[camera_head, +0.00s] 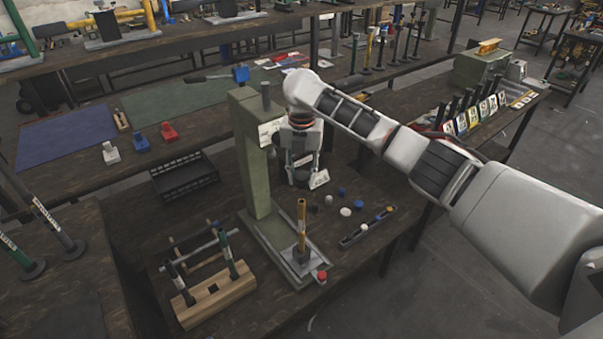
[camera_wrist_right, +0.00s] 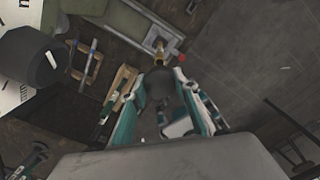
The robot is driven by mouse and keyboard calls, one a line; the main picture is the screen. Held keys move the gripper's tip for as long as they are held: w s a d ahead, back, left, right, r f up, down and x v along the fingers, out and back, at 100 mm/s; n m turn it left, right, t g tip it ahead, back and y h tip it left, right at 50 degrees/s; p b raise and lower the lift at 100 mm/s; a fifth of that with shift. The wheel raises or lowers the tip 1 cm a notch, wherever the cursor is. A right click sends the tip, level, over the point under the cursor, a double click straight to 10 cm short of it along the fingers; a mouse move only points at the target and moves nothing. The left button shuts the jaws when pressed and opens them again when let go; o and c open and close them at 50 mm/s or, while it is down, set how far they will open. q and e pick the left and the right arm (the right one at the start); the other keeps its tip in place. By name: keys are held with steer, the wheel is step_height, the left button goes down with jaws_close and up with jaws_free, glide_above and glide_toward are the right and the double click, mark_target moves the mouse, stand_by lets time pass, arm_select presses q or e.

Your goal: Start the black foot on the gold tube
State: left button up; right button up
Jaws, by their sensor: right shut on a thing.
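The gold tube (camera_head: 302,224) stands upright on the base of the green press, near its front end. My right gripper (camera_head: 303,176) is above and behind it, fingers pointing down, shut on the dark round black foot. In the right wrist view the black foot (camera_wrist_right: 158,83) sits between the teal fingers of the gripper (camera_wrist_right: 166,100). The top of the gold tube (camera_wrist_right: 160,55) shows just past the foot there. Foot and tube look apart in the head view. My left gripper is not in view.
The green press column (camera_head: 252,160) stands close left of my right gripper. A wooden rack (camera_head: 215,292) with dark and green tubes is at the front left. A red button (camera_head: 321,276) is at the base's front. Small caps and a tray (camera_head: 367,227) lie to the right.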

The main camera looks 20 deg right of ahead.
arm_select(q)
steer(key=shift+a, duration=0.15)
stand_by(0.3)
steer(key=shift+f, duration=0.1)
arm_select(e)
steer(key=shift+f, duration=0.1)
steer(key=shift+f, duration=0.2)
step_height(320, 180, down, 4)
steer(key=shift+f+b, duration=0.1)
steer(key=shift+b, duration=0.85)
steer(key=shift+f, duration=0.45)
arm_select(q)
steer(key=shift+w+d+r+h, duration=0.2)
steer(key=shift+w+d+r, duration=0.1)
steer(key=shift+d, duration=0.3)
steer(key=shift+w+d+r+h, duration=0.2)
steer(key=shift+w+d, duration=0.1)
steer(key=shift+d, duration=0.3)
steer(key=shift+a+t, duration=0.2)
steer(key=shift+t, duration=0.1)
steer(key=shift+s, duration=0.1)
